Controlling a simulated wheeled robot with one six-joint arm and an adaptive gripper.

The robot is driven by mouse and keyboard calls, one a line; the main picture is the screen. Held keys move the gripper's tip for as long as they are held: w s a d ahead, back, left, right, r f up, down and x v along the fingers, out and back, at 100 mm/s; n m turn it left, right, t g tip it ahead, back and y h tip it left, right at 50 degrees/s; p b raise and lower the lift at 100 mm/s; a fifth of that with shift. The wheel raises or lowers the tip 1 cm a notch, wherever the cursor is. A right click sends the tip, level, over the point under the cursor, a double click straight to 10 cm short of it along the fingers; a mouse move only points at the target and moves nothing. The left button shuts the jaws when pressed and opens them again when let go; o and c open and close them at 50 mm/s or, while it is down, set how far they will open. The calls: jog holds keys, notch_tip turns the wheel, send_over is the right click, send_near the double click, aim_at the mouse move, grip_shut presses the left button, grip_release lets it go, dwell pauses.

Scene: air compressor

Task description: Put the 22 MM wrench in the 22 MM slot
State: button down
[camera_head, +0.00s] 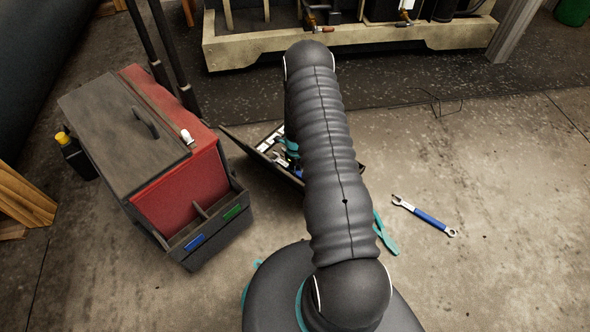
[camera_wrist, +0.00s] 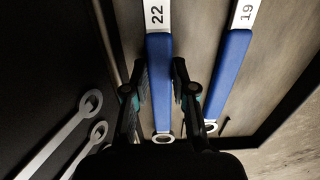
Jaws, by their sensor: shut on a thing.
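In the wrist view, my gripper (camera_wrist: 162,75) is shut on a blue-handled wrench (camera_wrist: 160,85), one finger on each side of the handle. A white strip marked 22 (camera_wrist: 157,14) lines up with the handle's upper end. The wrench's metal ring end (camera_wrist: 163,137) shows below, between the fingers. I cannot tell whether the wrench rests fully down or is slightly raised. In the head view, my arm hides most of the gripper and part of the open tool case (camera_head: 233,136).
A second blue wrench (camera_wrist: 231,75) lies close at the right, by a strip marked 19 (camera_wrist: 246,12). Silver ring wrenches (camera_wrist: 62,132) lie at the left. Another blue-handled wrench (camera_head: 428,217) lies on the floor. A red and grey toolbox (camera_head: 180,190) stands left of the case.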

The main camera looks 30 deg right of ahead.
jog(key=shift+f+b, duration=0.5)
jog(key=shift+f, duration=0.1)
jog(key=c, duration=0.9)
grip_release()
jog(key=shift+o, duration=0.2)
jog(key=shift+r, duration=0.1)
notch_tip(320, 180, up, 12)
